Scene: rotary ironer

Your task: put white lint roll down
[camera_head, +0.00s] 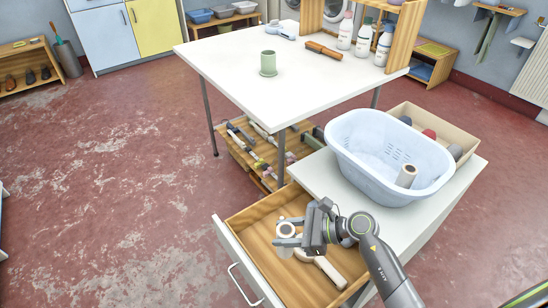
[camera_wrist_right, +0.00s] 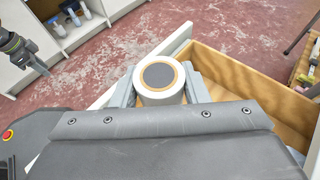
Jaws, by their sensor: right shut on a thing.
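The white lint roll (camera_head: 286,229) is between the fingers of my right gripper (camera_head: 287,243), over the open wooden drawer (camera_head: 258,213). In the right wrist view the roll (camera_wrist_right: 158,80) shows its dark round end with a tan ring, a finger on each side. I cannot tell whether it touches anything below. A pale handled tool (camera_head: 322,264) lies in the drawer, partly hidden by my gripper. What looks like my left gripper (camera_wrist_right: 38,66) shows small at the left of the right wrist view; its jaws are unclear.
A light blue basket (camera_head: 355,150) with a pale roll (camera_head: 406,176) inside stands on the white cabinet top (camera_head: 455,190), beside a beige bin (camera_head: 418,118). A white table (camera_head: 240,75) behind holds a green cup (camera_head: 268,64) and several bottles. The red floor at left is clear.

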